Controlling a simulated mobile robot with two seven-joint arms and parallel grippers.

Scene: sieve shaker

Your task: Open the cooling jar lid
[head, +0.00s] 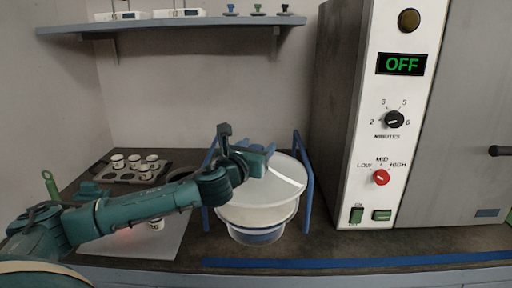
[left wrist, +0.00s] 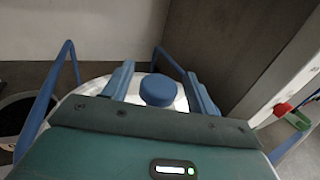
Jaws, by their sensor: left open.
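The cooling jar (head: 257,213) is a round, whitish, see-through vessel on the bench in the middle of the head view. Its pale lid (head: 285,183) covers the top and is partly hidden by my left arm. In the left wrist view the lid has a round blue knob (left wrist: 158,90). My left gripper (head: 257,151) is over the lid with its blue fingers open. In the left wrist view the knob appears between the two fingers, with a gap on each side; whether the fingers are level with it I cannot tell. My right gripper is in no view.
Blue frame posts (head: 307,172) stand on both sides of the jar. A tall machine with a white control panel (head: 382,210) is close on the right. A tray of small cups (head: 127,173) is at the left, and a shelf (head: 170,24) hangs above.

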